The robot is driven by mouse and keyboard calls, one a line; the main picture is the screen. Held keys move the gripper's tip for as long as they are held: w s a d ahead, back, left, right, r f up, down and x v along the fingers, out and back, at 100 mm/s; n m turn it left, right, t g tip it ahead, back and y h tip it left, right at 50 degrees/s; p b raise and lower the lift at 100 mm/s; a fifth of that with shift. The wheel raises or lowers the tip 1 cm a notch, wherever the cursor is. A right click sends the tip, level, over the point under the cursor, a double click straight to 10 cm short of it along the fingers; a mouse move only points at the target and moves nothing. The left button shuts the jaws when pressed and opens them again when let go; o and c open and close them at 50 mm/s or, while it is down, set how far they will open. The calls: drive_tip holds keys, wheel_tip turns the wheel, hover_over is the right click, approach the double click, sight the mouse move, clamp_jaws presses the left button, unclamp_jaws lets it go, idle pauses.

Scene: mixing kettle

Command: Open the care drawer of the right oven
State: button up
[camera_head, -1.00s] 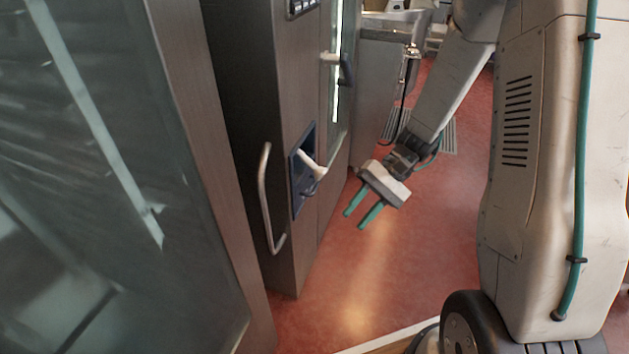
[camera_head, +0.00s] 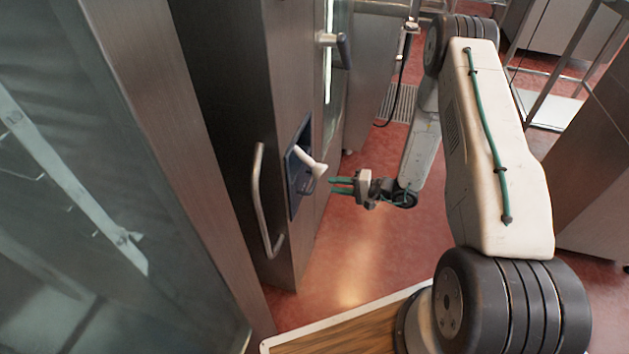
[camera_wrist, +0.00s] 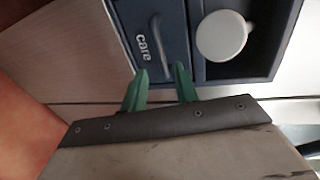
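The care drawer (camera_wrist: 148,28) is a dark blue front marked "care" in the wrist view, with a slim curved grip along it. It looks closed in its blue panel, which shows on the oven's front in the head view (camera_head: 293,195). My gripper (camera_wrist: 161,74) has its two green fingers apart with nothing between them. The fingertips overlap the drawer's lower edge in the wrist view; I cannot tell whether they touch. In the head view my gripper (camera_head: 332,185) points left at the panel, with the fingertips near it.
A white hand shower (camera_head: 308,160) juts from the recess beside the drawer; its round end (camera_wrist: 222,36) shows too. A long bar handle (camera_head: 261,200) stands left of the panel. A dark door handle (camera_head: 343,49) is above. Red floor (camera_head: 375,245) is free below.

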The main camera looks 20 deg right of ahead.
sight(314, 183)
drive_tip(key=x, duration=0.8)
drive_tip(key=shift+a, duration=0.2)
drive_tip(key=shift+s, duration=0.1)
clamp_jaws()
